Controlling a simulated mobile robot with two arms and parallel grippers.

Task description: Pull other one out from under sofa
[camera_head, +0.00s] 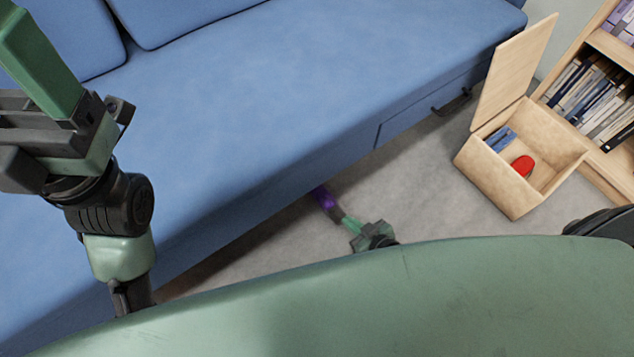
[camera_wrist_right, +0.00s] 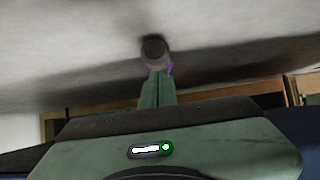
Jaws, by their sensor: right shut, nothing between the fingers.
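A small purple-and-dark object (camera_head: 328,203) lies on the floor at the sofa's lower front edge, partly under it. In the right wrist view its rounded grey-brown end (camera_wrist_right: 155,48) shows just beyond the fingertips, with a purple patch beside it. My right gripper (camera_head: 347,220) is low at the sofa's front, its green fingers (camera_wrist_right: 157,76) shut and empty. The fingertips are at or against the object; I cannot tell if they touch. The blue sofa (camera_head: 270,70) overhangs the spot. My left gripper (camera_head: 40,60) is raised over the sofa at left; its jaw state is unclear.
An open wooden box (camera_head: 482,178) with a red item (camera_head: 523,165) and blue items (camera_head: 501,139) stands on the floor at right. A bookshelf (camera_head: 606,160) is behind it. The grey floor (camera_head: 425,185) between sofa and box is clear. My green body fills the bottom.

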